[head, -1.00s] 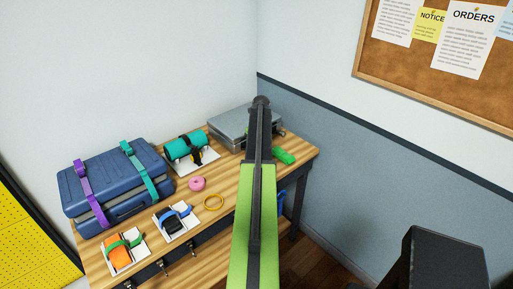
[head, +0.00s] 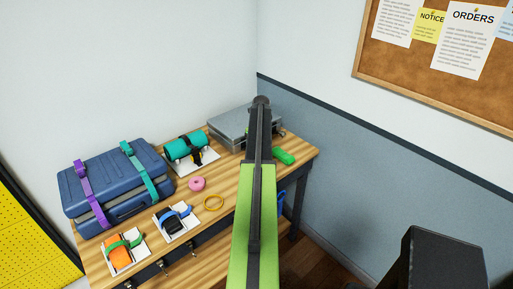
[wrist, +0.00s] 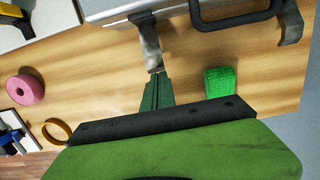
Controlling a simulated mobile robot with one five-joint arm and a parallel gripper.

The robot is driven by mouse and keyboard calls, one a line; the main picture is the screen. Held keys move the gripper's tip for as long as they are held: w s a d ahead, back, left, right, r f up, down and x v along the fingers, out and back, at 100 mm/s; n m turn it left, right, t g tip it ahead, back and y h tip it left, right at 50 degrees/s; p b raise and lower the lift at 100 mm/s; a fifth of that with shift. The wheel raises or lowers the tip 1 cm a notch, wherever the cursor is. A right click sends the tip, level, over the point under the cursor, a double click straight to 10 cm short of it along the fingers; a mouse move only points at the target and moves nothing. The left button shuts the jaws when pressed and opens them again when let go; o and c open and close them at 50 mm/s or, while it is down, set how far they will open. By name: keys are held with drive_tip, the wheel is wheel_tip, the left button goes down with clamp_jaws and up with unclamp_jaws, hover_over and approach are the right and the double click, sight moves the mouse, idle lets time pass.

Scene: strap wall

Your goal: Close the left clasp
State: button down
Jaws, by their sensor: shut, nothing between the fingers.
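A silver case (head: 228,125) lies at the back right of the wooden table; its front edge (wrist: 112,8) and dark handle (wrist: 235,12) show in the wrist view. The left clasp (wrist: 150,45) is a metal strip that sticks out from the case's front edge, left of the handle. The right clasp (wrist: 291,25) also juts out, right of the handle. My gripper (wrist: 157,78) is shut and empty, its dark green tip at the outer end of the left clasp. I cannot tell whether they touch.
A green block (wrist: 220,82) lies on the table right of my gripper. A pink roll (wrist: 25,87) and a yellow ring (wrist: 56,130) lie to the left. A blue strapped suitcase (head: 115,185) and a teal roll (head: 186,145) stand further left.

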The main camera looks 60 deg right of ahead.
drive_tip(key=shift+r+p, duration=0.6)
drive_tip(key=shift+r, duration=0.1)
drive_tip(key=shift+r, duration=0.15)
drive_tip(key=s+a+r+p, duration=0.1)
drive_tip(key=s+r+p, duration=0.3)
drive_tip(key=r+p, duration=0.5)
drive_tip(key=shift+a, duration=0.25)
drive_tip(key=shift+f, duration=0.1)
drive_tip(key=f+t+b, duration=0.1)
drive_tip(key=b, duration=0.1)
drive_tip(key=f+t+b, duration=0.1)
drive_tip(key=b, duration=0.1)
drive_tip(key=f+t+h+b, duration=0.1)
drive_tip(key=f+b, duration=0.1)
drive_tip(key=shift+s+a, duration=0.35)
drive_tip(key=shift+a, duration=0.05)
